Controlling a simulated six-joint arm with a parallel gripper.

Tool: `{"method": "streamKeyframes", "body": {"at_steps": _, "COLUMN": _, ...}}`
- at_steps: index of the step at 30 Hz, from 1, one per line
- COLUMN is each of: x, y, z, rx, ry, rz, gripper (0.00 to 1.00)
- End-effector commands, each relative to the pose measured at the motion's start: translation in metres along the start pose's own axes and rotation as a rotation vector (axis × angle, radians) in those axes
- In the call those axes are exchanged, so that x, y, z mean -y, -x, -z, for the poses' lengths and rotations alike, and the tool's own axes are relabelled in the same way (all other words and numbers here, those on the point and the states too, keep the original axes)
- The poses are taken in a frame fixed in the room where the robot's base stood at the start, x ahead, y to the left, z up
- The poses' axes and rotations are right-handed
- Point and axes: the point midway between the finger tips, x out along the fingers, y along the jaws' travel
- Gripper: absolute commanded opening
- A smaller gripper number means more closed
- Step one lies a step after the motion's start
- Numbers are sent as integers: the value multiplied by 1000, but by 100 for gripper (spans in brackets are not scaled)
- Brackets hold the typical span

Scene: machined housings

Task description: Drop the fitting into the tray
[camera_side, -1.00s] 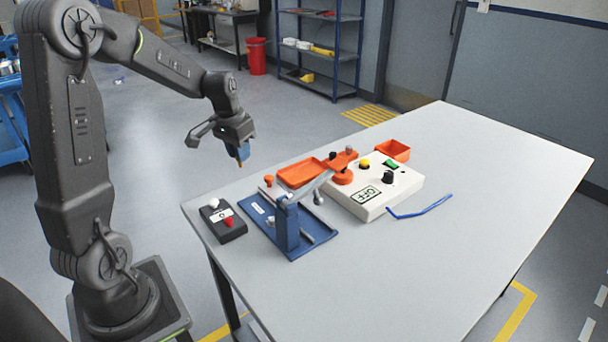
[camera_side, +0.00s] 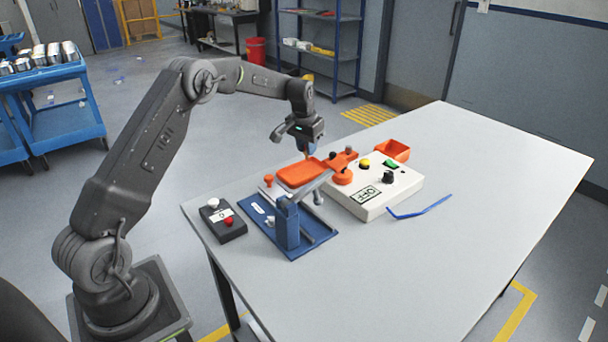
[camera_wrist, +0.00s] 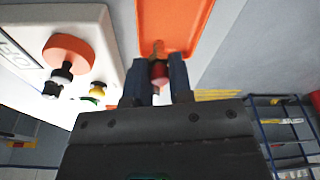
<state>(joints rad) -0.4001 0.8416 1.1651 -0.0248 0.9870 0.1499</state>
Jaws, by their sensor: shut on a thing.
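In the side view the fitting is too small to make out clearly.
A blue fixture with a post (camera_side: 288,228) and grey lever stands in front of the tray. Right of it are a white control box (camera_side: 372,207), a deeper orange bin (camera_side: 398,157) and a bent blue rod (camera_side: 420,211). A black button box (camera_side: 224,224) is at left.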

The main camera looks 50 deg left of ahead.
Motion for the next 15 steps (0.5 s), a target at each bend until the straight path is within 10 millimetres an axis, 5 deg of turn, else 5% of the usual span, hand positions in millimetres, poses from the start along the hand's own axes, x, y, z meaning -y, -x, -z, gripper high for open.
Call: {"method": "streamKeyframes", "body": {"at_steps": 15, "x": 0, "y": -51, "z": -7, "rx": 1, "ry": 0, "rz": 0, "gripper": 0}}
